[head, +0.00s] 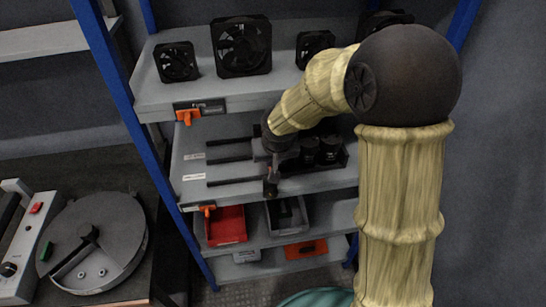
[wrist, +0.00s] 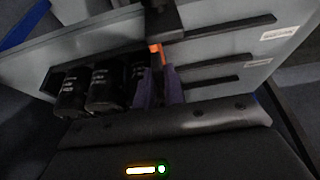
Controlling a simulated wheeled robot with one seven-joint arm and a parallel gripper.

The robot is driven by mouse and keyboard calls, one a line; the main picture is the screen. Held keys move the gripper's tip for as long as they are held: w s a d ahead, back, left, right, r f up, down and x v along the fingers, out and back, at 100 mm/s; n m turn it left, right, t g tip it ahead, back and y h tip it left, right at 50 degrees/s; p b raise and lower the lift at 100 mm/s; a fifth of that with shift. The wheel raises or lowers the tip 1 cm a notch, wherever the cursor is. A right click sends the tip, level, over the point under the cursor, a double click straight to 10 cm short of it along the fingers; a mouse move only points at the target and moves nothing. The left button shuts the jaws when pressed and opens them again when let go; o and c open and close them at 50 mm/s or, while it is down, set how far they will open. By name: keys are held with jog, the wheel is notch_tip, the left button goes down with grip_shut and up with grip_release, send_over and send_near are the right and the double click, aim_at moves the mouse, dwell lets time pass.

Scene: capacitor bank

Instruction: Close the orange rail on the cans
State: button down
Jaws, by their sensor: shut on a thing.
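Several black cans (head: 329,149) stand in a row on the middle shelf, to the right of my gripper in the head view. In the wrist view the cans (wrist: 106,89) are at the left, and one is partly hidden beside a finger. My gripper (wrist: 158,84) is shut on the orange rail (wrist: 156,51), of which only a small orange part shows between and beyond the fingers. In the head view my gripper (head: 270,165) is over the shelf just left of the cans, and my wrist hides most of the rail. I cannot tell whether the rail touches a can.
Black slots (head: 232,158) run along the middle shelf (head: 194,168) to the left. Black fans (head: 241,46) stand on the shelf above. A red bin (head: 226,225) and a grey bin (head: 287,216) sit below. A blue post (head: 112,72) stands at the left.

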jog(key=shift+d, duration=0.3)
jog(key=c, duration=1.5)
grip_release()
jog(key=p+v, duration=0.2)
jog(key=v, duration=1.5)
jog(key=shift+r+p, duration=0.2)
jog(key=shift+p, duration=0.1)
